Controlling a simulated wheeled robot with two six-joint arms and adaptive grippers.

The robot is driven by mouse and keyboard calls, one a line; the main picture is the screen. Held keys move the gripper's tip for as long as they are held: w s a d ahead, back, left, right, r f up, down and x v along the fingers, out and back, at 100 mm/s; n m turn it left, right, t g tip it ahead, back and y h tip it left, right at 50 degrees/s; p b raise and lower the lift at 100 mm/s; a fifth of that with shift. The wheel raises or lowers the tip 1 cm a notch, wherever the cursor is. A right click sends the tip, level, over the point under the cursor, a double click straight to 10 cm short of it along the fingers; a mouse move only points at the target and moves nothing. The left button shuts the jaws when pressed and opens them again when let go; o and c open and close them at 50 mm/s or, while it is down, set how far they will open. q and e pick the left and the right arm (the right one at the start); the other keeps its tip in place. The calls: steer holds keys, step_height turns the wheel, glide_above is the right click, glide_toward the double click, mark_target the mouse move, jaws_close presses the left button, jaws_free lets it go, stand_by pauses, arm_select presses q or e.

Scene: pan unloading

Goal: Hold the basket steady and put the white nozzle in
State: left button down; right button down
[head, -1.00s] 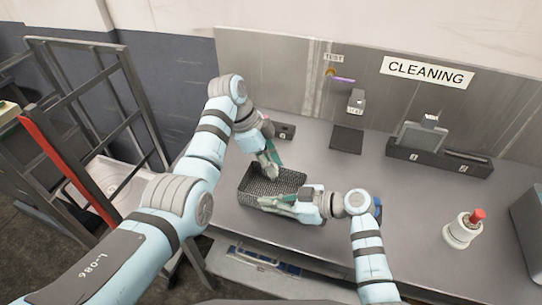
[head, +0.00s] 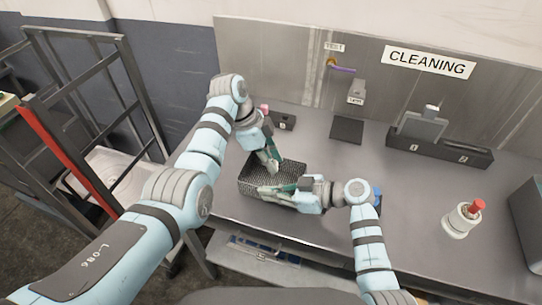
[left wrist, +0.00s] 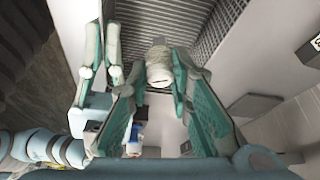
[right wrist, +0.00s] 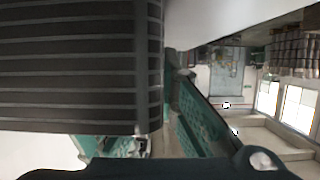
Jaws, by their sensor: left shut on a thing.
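The dark mesh basket (head: 245,182) stands on the bench. My left gripper (head: 271,163) is over its inside. In the left wrist view it is shut on the white nozzle (left wrist: 159,65), a small ribbed white piece between its fingertips, with the basket's ribbed inside (left wrist: 195,22) beyond. My right gripper (head: 266,192) is at the basket's near side, its fingers on either side of the near wall; whether they press on it I cannot tell. In the right wrist view the basket (right wrist: 75,65) fills the upper left and hides part of one finger.
A white bottle with a red top (head: 461,220) stands there. A dark pad (head: 346,130) and a dark rack (head: 440,152) are at the back. A metal frame rack (head: 85,120) is at the left.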

arm_select(q)
steer(key=shift+f, duration=0.4)
steer(key=c, duration=1.4)
jaws_free()
steer(key=shift+o, duration=0.2)
steer(key=v, duration=0.7)
steer(key=shift+r, duration=0.3)
